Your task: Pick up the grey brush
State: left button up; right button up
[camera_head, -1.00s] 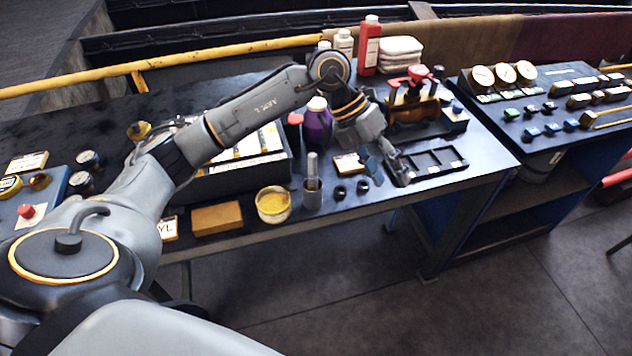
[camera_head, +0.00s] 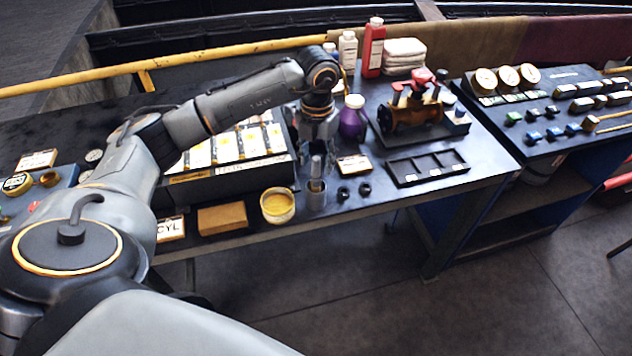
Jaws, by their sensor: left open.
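The grey brush (camera_head: 316,168) stands upright in a small metal cup (camera_head: 316,199) near the front edge of the workbench. Only its upper part shows above the rim; the lower end is hidden in the cup. My left gripper (camera_head: 317,149) points down at the brush's top, with its jaws open. In this view the fingers reach close to the brush's upper end; I cannot tell whether they touch it. My right gripper is not in view.
A black divided tray (camera_head: 427,168) lies further right.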

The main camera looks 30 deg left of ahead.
aim_at(316, 171)
pick_arm(q)
jog(key=shift+f, duration=0.25)
jog(key=f+p, duration=0.1)
jog(key=f, duration=0.2)
jog(key=f+p, duration=0.1)
jog(key=shift+w+a+f+p, duration=0.35)
jog(key=shift+f, duration=0.05)
grip_shut()
